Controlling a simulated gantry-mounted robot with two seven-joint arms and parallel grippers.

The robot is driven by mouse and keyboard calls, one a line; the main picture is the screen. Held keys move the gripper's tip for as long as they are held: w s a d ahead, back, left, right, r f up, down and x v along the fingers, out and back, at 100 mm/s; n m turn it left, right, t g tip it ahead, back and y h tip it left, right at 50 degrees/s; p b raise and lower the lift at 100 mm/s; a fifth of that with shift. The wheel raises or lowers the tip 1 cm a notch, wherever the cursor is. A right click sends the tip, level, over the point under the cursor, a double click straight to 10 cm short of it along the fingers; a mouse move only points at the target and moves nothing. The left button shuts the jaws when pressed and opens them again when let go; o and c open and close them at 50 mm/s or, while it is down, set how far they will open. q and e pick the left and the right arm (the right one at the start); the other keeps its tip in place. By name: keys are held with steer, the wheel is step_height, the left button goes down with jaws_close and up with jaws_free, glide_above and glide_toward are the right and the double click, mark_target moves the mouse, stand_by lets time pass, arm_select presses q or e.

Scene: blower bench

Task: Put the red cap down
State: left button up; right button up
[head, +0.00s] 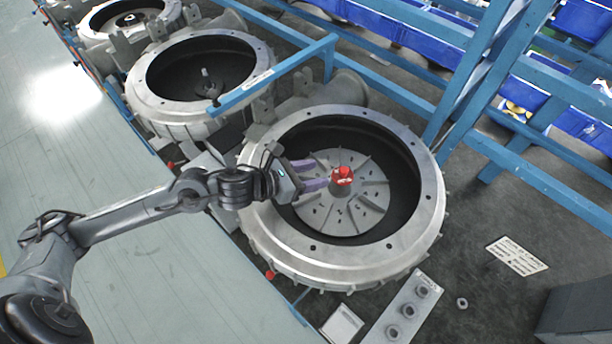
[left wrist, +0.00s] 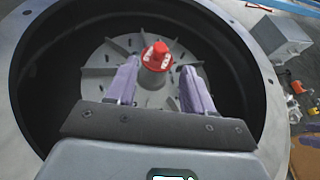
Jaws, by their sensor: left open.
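The red cap (head: 342,175) sits on the central hub of the grey finned impeller (head: 368,206), inside the nearest round blower housing (head: 413,235). In the left wrist view the red cap (left wrist: 155,57) stands upright on top of the hub (left wrist: 153,79). My left gripper (head: 312,174) reaches in over the housing's left rim with its purple fingers apart. In the left wrist view the open fingers (left wrist: 157,82) lie on either side of the hub, and the cap shows beyond the gap between them. No contact with the cap is visible. My right gripper is out of view.
Two more blower housings stand behind, the nearer one (head: 257,58) with an empty-looking opening. A blue frame (head: 283,70) runs between housings. A plate with several grey rings (head: 408,309) lies in front. Blue bins (head: 408,27) line the back. The left bench surface (head: 120,240) is mostly clear.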

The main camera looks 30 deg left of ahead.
arm_select(q)
steer(key=shift+v, duration=0.9)
steer(key=shift+d+r, duration=0.1)
